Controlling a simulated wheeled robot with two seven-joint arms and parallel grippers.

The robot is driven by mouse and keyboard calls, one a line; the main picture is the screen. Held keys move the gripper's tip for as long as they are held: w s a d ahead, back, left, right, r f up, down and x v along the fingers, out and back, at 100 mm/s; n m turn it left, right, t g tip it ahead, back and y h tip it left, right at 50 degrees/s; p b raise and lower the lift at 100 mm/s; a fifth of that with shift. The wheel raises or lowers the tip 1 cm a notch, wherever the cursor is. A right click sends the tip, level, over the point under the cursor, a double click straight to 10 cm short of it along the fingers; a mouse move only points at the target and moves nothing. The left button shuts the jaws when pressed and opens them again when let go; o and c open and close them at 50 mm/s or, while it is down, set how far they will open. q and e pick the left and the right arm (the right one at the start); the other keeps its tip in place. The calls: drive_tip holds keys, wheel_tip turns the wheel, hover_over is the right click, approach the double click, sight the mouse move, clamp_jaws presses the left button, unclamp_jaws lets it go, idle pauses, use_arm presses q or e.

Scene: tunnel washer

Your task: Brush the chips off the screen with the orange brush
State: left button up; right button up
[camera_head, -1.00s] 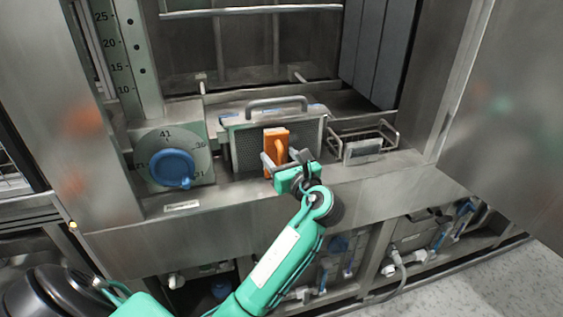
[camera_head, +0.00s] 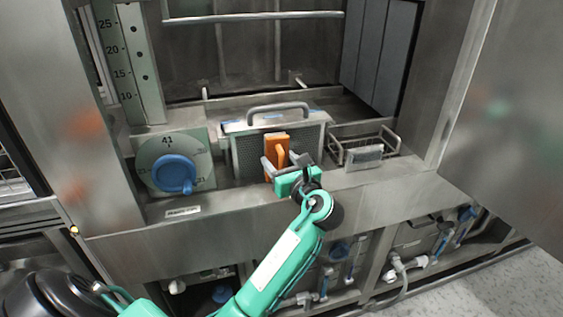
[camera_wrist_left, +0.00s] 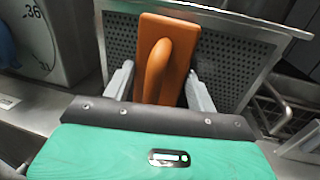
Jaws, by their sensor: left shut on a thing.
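The orange brush (camera_head: 277,148) is upright in front of the perforated screen (camera_head: 247,152), which has a metal frame and a handle on top. My left gripper (camera_head: 285,168) is shut on the brush. In the left wrist view the brush (camera_wrist_left: 168,52) stands between the two grey fingers (camera_wrist_left: 160,88), with the screen (camera_wrist_left: 215,65) close behind it. I cannot tell whether the brush touches the screen. No chips can be made out on the screen at this size. The brush hides part of the screen's middle. My right gripper is not in view.
A blue knob (camera_head: 174,174) on a numbered dial stands left of the screen. A wire basket (camera_head: 363,150) sits to its right. A steel ledge (camera_head: 235,200) runs along the front. An open steel door (camera_head: 510,130) stands at the right.

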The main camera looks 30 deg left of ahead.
use_arm(q)
drive_tip(key=shift+w+a+p, duration=0.4)
drive_tip(key=shift+w+a, duration=0.05)
drive_tip(key=shift+a, duration=0.1)
